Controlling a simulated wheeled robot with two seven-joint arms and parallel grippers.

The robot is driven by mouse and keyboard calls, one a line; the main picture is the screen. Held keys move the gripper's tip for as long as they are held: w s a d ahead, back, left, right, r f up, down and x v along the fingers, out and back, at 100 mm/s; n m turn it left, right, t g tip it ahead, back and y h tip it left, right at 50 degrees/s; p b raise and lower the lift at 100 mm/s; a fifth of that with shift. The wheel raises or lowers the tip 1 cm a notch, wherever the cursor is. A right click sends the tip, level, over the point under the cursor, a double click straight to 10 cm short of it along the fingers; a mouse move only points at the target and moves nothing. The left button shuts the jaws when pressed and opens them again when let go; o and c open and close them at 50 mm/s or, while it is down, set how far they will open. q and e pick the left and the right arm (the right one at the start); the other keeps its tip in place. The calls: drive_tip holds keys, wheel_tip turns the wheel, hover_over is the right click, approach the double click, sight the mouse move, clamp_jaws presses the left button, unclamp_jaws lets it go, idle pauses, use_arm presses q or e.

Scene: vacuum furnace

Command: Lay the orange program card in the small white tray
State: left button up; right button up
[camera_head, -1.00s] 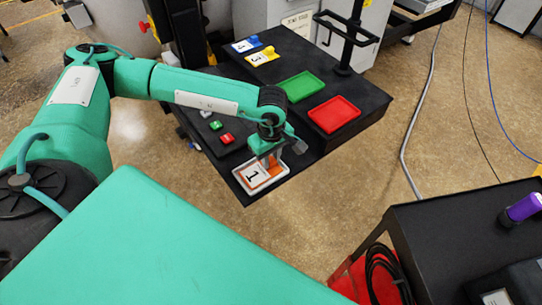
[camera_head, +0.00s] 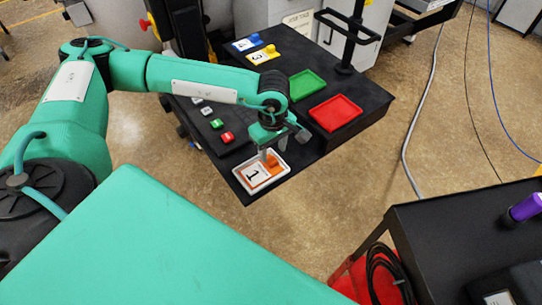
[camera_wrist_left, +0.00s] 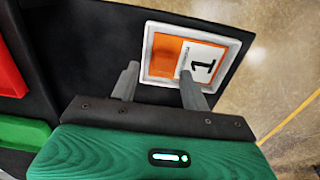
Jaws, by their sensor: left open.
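The orange program card (camera_head: 258,176), with a white panel marked 1, lies in the small white tray (camera_head: 283,173) at the near corner of the black table. In the left wrist view the card (camera_wrist_left: 170,57) sits inside the rim of the tray (camera_wrist_left: 236,45). My left gripper (camera_head: 272,152) is above the tray's far side. Its two fingers (camera_wrist_left: 158,88) are apart with nothing between them, near the card's orange end. My right gripper is not in view.
A green tray (camera_head: 302,85) and a red tray (camera_head: 336,113) lie farther back on the black table (camera_head: 300,135). Blue card 4 (camera_head: 246,43) and yellow card 3 (camera_head: 262,55) lie at the back. Small coloured buttons (camera_head: 217,124) are left of my gripper.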

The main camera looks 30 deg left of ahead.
sight(272, 159)
use_arm(q)
wheel_tip(272, 159, up, 9)
drive_tip(key=b, duration=0.2)
drive_tip(key=shift+s, duration=0.2)
idle(0.4)
